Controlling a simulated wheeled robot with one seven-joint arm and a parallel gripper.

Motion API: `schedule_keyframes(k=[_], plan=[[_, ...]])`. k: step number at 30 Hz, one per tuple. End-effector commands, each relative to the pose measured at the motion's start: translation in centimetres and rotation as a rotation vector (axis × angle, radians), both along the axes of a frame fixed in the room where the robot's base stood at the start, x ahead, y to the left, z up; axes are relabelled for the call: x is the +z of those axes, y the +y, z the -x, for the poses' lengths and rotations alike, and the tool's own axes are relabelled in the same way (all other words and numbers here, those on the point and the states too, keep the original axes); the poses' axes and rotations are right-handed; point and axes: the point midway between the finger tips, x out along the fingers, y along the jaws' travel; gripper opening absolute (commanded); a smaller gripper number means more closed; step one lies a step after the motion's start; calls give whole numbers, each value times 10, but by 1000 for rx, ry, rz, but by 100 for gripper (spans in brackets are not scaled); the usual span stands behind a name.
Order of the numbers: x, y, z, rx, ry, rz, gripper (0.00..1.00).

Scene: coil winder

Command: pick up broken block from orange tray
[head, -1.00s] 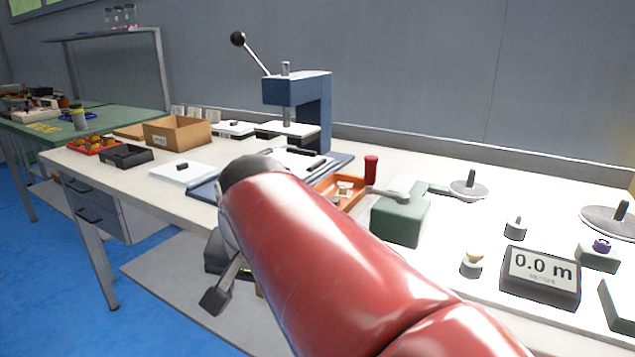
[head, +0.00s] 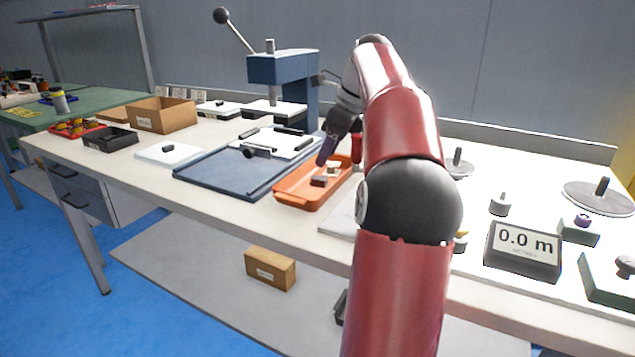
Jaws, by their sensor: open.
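The orange tray (head: 297,201) lies on the white bench, right of the dark blue mat. Small pieces lie in it: a dark block (head: 319,181) near the middle and pale pieces (head: 334,169) behind it. I cannot tell at this size which one is broken. My gripper (head: 325,158) is above the back part of the tray, pointing down, and open. Its fingers are seen from the side, and nothing shows between them. My red arm hides the bench to the right of the tray.
The blue press (head: 283,72) stands behind the tray. The blue mat (head: 222,176) holds a white sheet and dark bars. A red handle (head: 357,150) stands close to the gripper's right. The meter display (head: 523,250) is at the right. A cardboard box (head: 163,115) stands at the left.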

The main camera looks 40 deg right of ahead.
Motion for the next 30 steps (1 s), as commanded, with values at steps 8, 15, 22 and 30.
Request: schedule_keyframes(k=[8,15,22,30], plan=[[-37,12,-2,2,1,2,45],[-52,15,-10,2,-2,3,45],[-52,15,-10,2,-2,3,39],[-52,15,-10,2,-1,4,4]])
